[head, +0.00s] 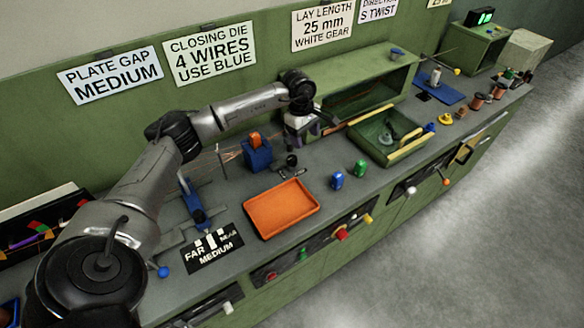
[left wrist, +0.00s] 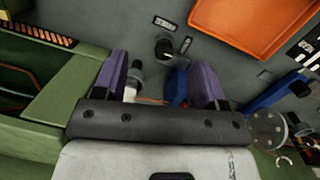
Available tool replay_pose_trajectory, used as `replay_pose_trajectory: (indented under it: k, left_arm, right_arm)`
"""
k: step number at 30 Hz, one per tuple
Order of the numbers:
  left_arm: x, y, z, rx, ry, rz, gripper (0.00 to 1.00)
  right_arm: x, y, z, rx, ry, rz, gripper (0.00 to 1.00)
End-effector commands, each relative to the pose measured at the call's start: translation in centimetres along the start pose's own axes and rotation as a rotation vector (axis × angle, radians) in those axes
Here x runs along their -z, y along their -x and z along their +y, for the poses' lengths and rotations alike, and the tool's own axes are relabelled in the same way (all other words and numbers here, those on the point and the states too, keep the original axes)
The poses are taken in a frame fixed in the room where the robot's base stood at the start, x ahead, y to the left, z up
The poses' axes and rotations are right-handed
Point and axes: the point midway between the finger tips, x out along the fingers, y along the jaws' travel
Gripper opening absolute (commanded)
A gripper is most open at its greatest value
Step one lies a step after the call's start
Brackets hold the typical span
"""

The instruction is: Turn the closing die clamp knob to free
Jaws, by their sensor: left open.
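A black knob (head: 291,160), which looks like the clamp knob, stands on the grey bench in front of a blue block (head: 258,154) with an orange top. In the left wrist view the knob (left wrist: 165,48) sits just beyond the fingertips, between two small labels too small to read. My left gripper (head: 303,128) is above the bench, behind and slightly right of the knob. In the left wrist view its purple fingers (left wrist: 160,82) are apart. A pale upright piece (left wrist: 133,82) and part of the blue block (left wrist: 177,85) show between them. My right gripper is not in view.
An empty orange tray (head: 281,208) lies in front of the knob. Blue (head: 337,180) and green (head: 361,168) small pieces stand to the right. A green tray (head: 388,138) with a yellow bar is farther right. The bench front carries several coloured knobs.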

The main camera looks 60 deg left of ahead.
Motion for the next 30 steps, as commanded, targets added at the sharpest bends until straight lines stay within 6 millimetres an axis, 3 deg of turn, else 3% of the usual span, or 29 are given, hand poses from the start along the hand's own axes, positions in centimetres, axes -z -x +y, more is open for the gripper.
replay_pose_trajectory:
  k: [3, 8, 24, 30]
  left_arm:
    - [3.1, 0.7, -0.6, 0.041, 0.011, 0.088, 0.65]
    - [4.6, 0.4, -1.1, 0.071, 0.017, 0.132, 0.65]
    - [5.8, -8.8, -1.8, 0.072, 0.018, 0.131, 0.65]
    - [6.1, -11.0, -1.9, 0.071, 0.018, 0.13, 0.65]
  right_arm:
    - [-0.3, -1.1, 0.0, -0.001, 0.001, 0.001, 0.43]
    - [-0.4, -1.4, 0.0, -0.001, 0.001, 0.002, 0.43]
    - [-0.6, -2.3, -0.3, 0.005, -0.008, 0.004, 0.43]
    - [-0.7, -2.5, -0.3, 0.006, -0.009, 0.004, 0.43]
